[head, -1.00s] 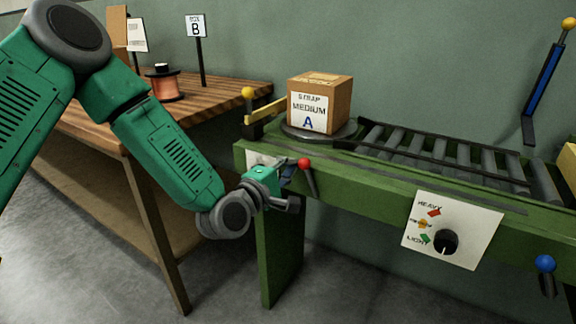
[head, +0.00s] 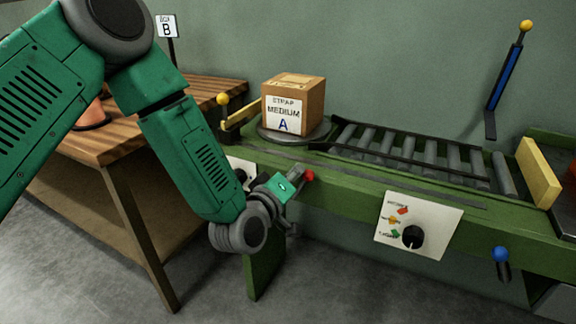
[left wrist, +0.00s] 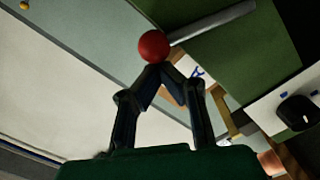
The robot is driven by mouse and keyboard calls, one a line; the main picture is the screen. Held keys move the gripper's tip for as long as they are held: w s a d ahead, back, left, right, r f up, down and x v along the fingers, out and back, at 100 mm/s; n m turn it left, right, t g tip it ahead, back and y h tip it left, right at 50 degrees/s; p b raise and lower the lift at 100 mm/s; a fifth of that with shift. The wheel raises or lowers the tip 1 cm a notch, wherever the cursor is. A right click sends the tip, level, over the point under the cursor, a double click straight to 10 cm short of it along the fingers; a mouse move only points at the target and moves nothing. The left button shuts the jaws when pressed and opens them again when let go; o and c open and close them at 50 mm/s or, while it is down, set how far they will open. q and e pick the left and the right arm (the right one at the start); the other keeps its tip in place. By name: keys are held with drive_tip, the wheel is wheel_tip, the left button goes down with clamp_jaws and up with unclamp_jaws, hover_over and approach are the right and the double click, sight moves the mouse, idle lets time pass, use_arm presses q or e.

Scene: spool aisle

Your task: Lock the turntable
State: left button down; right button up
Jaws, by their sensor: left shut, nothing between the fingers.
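The turntable (head: 268,133) is a dark round disc at the left end of the green conveyor, with a cardboard box (head: 293,104) labelled "STRAP MEDIUM A" on it. A lever with a red ball (head: 309,176) is at the conveyor's front side below the turntable; the gripper partly hides it. The red ball also shows in the left wrist view (left wrist: 153,46), with a grey rod (left wrist: 212,22) running up and right. My left gripper (head: 300,186) is shut and empty, its fingertips right at the ball; I cannot tell if they touch. My right gripper is out of view.
A yellow-ball lever (head: 222,99) stands left of the box. A panel with a black dial (head: 412,237) and a blue-ball lever (head: 501,255) are on the conveyor's front, right of my gripper. A wooden table (head: 120,146) stands at left.

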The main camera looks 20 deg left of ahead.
use_arm(q)
drive_tip(key=shift+d+f, duration=0.1)
drive_tip(key=shift+d, duration=0.45)
drive_tip(key=shift+s+f, duration=0.1)
